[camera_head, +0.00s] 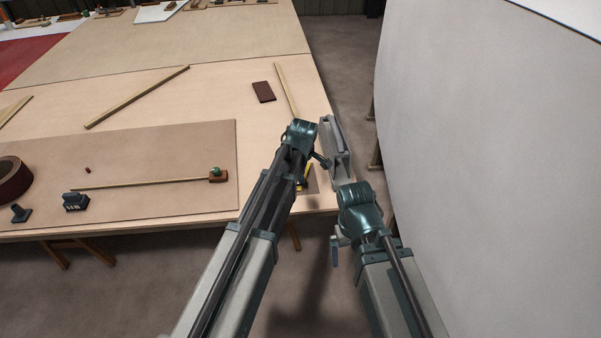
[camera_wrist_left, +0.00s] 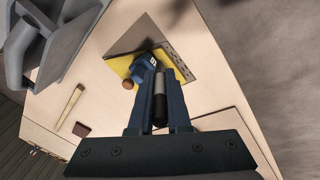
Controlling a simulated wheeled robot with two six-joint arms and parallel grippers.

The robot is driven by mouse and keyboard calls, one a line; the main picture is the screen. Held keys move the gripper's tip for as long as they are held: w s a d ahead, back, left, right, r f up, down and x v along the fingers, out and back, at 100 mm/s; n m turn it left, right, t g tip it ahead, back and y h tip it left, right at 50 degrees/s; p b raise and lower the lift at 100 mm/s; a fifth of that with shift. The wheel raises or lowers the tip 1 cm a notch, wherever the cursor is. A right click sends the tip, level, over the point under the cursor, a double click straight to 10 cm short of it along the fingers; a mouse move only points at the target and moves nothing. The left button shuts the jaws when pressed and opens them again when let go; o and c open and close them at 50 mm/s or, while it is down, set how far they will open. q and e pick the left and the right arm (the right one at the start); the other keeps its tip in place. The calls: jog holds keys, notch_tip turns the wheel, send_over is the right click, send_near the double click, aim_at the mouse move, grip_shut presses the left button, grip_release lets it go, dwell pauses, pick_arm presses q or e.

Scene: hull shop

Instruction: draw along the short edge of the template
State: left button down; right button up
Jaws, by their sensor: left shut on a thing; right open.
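My left gripper (camera_head: 302,184) is low over the right end of the near table, mostly hidden behind its own arm in the head view. In the left wrist view its blue fingers (camera_wrist_left: 160,85) are shut on a dark, pen-like tool with a grey end (camera_wrist_left: 160,100). Beyond the fingertips lies a yellow flat piece (camera_wrist_left: 118,64), likely the template, beside a grey plate (camera_wrist_left: 150,36). A small blue block with a brown knob (camera_wrist_left: 129,84) sits at the yellow piece, partly behind a finger. Whether the tool touches the surface is unclear. My right gripper (camera_head: 335,248) is open and empty, off the table's edge.
A grey metal fixture (camera_head: 335,150) stands at the table's right edge, close to my left wrist. A brown block (camera_head: 263,92) and a wooden strip (camera_head: 288,90) lie beyond. A large pale hull surface (camera_head: 490,170) is on the right. A brown board (camera_head: 140,150) lies left.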

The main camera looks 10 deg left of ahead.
pick_arm(q)
notch_tip(320, 180, up, 8)
jog(key=p, duration=0.7)
jog(key=shift+f, duration=0.15)
pick_arm(e)
notch_tip(320, 180, up, 8)
jog(key=shift+f, duration=0.2)
pick_arm(q)
jog(key=shift+f, duration=0.1)
pick_arm(e)
jog(key=shift+c, duration=0.3)
